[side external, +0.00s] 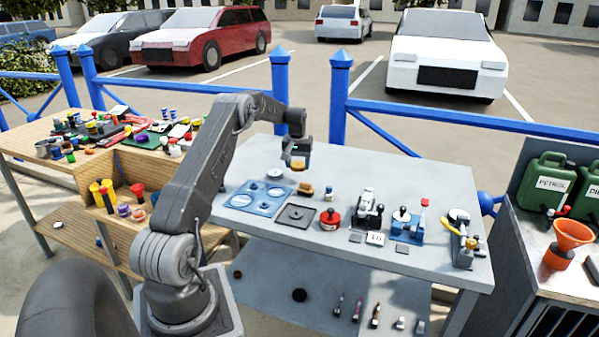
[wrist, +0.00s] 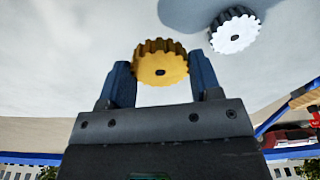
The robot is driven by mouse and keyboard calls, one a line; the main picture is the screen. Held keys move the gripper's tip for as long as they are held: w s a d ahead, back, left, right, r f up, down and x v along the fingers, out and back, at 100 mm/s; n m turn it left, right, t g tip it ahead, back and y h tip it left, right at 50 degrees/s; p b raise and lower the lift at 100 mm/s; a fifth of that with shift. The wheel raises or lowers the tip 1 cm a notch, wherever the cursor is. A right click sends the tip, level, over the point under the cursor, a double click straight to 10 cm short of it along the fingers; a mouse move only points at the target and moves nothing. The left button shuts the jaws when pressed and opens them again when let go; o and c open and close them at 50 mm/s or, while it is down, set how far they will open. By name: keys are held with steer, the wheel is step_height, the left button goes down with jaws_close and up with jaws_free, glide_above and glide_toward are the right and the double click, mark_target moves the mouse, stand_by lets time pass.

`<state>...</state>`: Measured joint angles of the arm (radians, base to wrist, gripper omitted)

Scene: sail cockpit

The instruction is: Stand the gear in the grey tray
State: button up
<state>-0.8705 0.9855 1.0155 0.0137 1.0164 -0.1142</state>
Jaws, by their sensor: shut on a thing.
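My gripper (side external: 298,158) is shut on a golden-yellow toothed gear (side external: 298,166), held above the grey table. In the wrist view my gripper (wrist: 161,75) has one dark finger on each side of the yellow gear (wrist: 160,60), whose round face with a small dark centre hole is turned towards the camera. The grey tray (side external: 283,217), square and dark with a low rim, lies on the table below and in front of the gripper. It looks empty. I cannot make out the tray in the wrist view.
A pale gear (side external: 274,173) lies on the table left of the gripper; it also shows in the wrist view (wrist: 234,32). A blue plate (side external: 250,205) with round spots lies left of the tray. A brown block (side external: 305,191) and a red pot (side external: 330,219) stand close by.

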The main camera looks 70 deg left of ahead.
steer(key=s+a+r, duration=0.3)
steer(key=s+r, duration=0.3)
steer(key=s, duration=0.4)
glide_above(296, 212)
step_height(296, 212, down, 3)
steer(key=shift+a+r, duration=0.15)
steer(key=shift+r, duration=0.05)
steer(key=shift+d+f, duration=0.15)
steer(key=shift+d, duration=0.05)
steer(key=shift+f, duration=2.8)
steer(key=shift+f, duration=0.55)
steer(key=o, duration=0.8)
